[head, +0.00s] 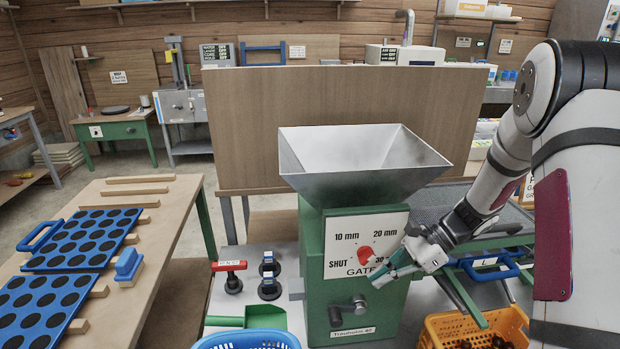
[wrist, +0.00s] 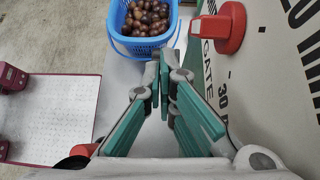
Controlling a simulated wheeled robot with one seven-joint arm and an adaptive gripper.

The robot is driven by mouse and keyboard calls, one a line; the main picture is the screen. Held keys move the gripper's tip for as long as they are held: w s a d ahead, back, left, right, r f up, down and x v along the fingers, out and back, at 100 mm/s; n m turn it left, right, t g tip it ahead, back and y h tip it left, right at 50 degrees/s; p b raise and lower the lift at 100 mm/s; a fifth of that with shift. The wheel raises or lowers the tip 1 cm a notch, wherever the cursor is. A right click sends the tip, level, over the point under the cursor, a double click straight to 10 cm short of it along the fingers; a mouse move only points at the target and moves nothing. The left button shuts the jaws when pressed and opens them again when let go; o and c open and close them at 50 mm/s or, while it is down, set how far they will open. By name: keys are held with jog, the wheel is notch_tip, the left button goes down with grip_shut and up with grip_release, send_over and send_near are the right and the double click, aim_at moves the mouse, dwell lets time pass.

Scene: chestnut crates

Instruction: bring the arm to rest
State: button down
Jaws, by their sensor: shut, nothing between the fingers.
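My arm (head: 510,150) reaches in from the right in the head view, bent downward. My gripper (head: 385,272) is in front of the green hopper machine's gate panel, close to the red gate knob (head: 366,255). In the wrist view my gripper (wrist: 164,62) has its green-padded fingers together at the tips, with nothing between them. The red knob (wrist: 222,28) lies just right of the fingertips, apart from them in that view. Whether the gripper touches the panel cannot be told.
The green machine with its metal hopper (head: 365,165) stands ahead. A blue basket (wrist: 140,46) of chestnuts sits below. An orange crate (head: 437,335) and blue-handled tray (head: 490,270) lie at right. Blue hole boards (head: 85,238) lie on the left table. Red and black handles (head: 231,268) stand beside the machine.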

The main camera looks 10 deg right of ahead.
jog(key=s+a+r+n+h+p, duration=0.1)
jog(key=s+a+r+n+h, duration=0.15)
jog(key=s+r+n, duration=0.5)
jog(key=s+a+r+n+h+p, duration=0.1)
jog(key=s+a+r+n+h, duration=0.2)
jog(key=r, duration=0.7)
jog(key=s+d+r+n+t+h+p, duration=0.1)
jog(key=s+r+n+t+h, duration=0.1)
jog(key=s, duration=0.6)
jog(key=s+d+r+n+t+h+p, duration=0.1)
jog(key=s+d+r+n+t+h, duration=0.1)
jog(key=s+r+n, duration=0.3)
jog(key=shift+s+r+t+h, duration=0.3)
jog(key=shift+s+r+h, duration=0.2)
jog(key=shift+s, duration=0.9)
